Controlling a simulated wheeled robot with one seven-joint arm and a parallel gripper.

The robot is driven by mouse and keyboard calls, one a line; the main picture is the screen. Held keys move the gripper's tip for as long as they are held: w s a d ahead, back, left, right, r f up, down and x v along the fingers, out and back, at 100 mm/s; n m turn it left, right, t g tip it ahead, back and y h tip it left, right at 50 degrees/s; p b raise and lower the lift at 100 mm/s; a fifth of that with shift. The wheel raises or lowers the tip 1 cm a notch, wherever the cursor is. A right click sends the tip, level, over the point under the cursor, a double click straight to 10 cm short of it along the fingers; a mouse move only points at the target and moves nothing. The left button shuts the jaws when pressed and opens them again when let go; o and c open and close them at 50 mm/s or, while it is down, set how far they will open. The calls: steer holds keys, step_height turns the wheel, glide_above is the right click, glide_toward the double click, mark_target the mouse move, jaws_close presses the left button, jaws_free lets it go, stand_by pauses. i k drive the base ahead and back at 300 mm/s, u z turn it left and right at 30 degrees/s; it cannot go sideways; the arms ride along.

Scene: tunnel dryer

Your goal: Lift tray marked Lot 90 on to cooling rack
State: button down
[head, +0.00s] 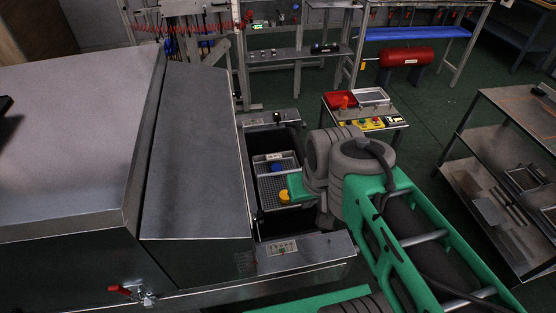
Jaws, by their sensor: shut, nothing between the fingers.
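A grey perforated tray (264,189) sits low in the dark open bay at the end of the dryer. A blue piece (277,168) and a yellow round piece (285,196) show in or on it. A small pale label shows on its far side, but I cannot read a lot number. A metal shelf unit (497,247) stands at the right edge; I cannot tell whether it is the cooling rack. My arm reaches in from the lower right, and its bulky grey joints stand over the right side of the bay. My gripper's fingers are hidden behind the arm.
The dryer's large metal housing (75,140) fills the left, with a red-handled latch (128,291). Metal ledges border the bay at front (290,251) and back. A red cylinder (406,57) lies farther back. Green floor is open between.

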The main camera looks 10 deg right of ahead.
mark_target(269, 185)
steer(key=z, duration=0.3)
steer(key=k, duration=0.85)
steer(key=u, duration=0.8)
